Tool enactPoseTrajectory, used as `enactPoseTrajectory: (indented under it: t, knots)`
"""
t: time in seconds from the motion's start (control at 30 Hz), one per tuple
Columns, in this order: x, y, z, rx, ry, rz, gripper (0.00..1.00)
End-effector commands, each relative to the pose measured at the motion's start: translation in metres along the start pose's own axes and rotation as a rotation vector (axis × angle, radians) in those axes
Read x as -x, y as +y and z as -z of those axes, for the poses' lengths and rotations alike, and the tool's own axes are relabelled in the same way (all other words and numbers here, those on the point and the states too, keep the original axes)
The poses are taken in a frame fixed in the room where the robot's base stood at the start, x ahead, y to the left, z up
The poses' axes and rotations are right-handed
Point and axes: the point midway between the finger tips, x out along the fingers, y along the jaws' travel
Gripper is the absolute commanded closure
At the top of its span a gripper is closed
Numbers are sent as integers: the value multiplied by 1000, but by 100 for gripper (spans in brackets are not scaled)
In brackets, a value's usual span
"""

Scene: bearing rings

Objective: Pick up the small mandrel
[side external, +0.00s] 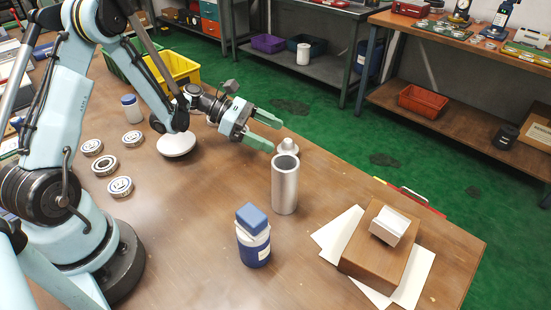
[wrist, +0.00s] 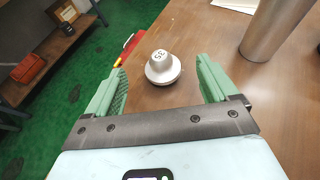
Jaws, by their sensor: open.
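The small mandrel is a pale metal knob on a round flanged base, marked 35. It stands upright on the wooden table in the wrist view (wrist: 162,68), between and just beyond my fingertips. In the side external view the small mandrel (side external: 287,146) is partly hidden behind a tall silver cylinder. My gripper (side external: 276,134) is open, with green fingers pointing towards the mandrel. The wrist view also shows my gripper (wrist: 163,77) with both fingers apart and nothing held. I see no contact with the mandrel.
The tall hollow cylinder (side external: 285,187) stands close to the mandrel. A blue-capped jar (side external: 253,240) and a wooden block (side external: 372,258) on papers stand nearer. A white domed piece (side external: 176,144) and several bearing rings (side external: 105,165) lie left. The table edge is close to the mandrel.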

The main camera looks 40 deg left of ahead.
Motion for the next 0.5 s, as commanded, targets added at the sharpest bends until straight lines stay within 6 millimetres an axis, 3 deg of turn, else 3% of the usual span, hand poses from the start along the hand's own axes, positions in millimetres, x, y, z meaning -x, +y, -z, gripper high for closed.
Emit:
enactPoseTrajectory:
  t: [0.17, 0.5]
  knots:
    - [-11, 0, 1, -1, 1, 1, 13]
    - [-54, 0, 6, -2, 1, 1, 13]
